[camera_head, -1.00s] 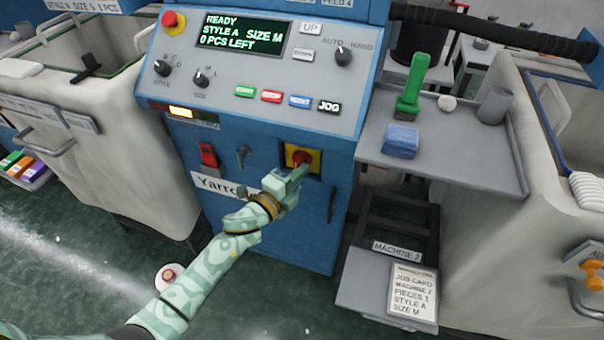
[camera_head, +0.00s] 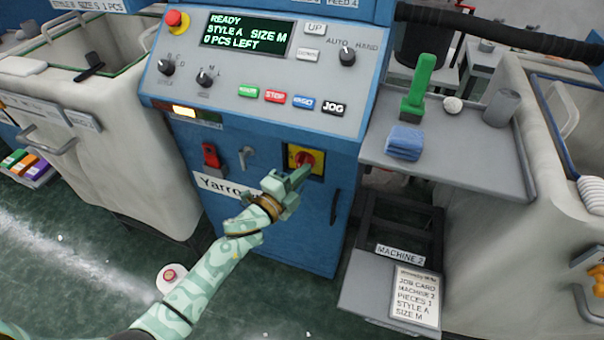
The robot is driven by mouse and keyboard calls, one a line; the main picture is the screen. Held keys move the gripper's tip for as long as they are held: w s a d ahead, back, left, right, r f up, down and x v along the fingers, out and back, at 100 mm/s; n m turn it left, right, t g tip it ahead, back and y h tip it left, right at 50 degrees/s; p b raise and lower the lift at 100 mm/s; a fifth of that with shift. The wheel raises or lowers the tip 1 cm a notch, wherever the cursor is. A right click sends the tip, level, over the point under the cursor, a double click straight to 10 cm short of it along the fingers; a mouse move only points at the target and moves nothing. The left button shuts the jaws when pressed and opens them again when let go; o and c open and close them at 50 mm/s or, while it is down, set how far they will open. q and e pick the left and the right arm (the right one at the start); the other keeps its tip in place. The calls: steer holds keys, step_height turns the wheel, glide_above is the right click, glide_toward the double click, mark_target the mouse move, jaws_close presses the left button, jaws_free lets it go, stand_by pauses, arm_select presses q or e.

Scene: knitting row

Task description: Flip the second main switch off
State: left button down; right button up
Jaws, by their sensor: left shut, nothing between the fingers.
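The main switch (camera_head: 306,158) is a red rotary knob on a yellow plate on the blue front of the machine, below the control panel. The sign "MACHINE 2" (camera_head: 400,254) stands to its lower right. My left gripper (camera_head: 301,173) is shut and empty, its fingertips at the lower edge of the knob. They cover part of the knob and plate, so I cannot tell whether they touch or which way the knob is turned. My right gripper is not in view.
The control panel (camera_head: 230,85) above has a lit display reading READY, several buttons and a red stop button (camera_head: 175,20). A red lever (camera_head: 210,155) and a grey handle (camera_head: 246,155) are left of the switch.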

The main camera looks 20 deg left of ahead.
arm_select(q)
steer(key=shift+n, duration=0.4)
steer(key=n, duration=0.2)
steer(key=a+n+t+b, duration=0.1)
steer(key=n, duration=0.2)
steer(key=n+t+y, duration=0.1)
steer(key=n, duration=0.1)
steer(key=shift+a+r, duration=0.15)
steer(key=shift+a, duration=0.1)
steer(key=shift+a+f+n+t+y, duration=0.1)
steer(key=shift+a+n+t+y, duration=0.5)
steer(key=shift+n, duration=1.55)
steer(key=shift+d+f+n+t+y, duration=0.15)
steer(key=shift+n+y, duration=0.85)
steer(key=shift+n, duration=1.1)
steer(key=shift+a+f+n+t+y, duration=0.1)
steer(key=shift+a+n+t+y, duration=0.5)
steer(key=shift+n, duration=1.55)
steer(key=shift+d+y, duration=0.25)
steer(key=shift+y, duration=0.15)
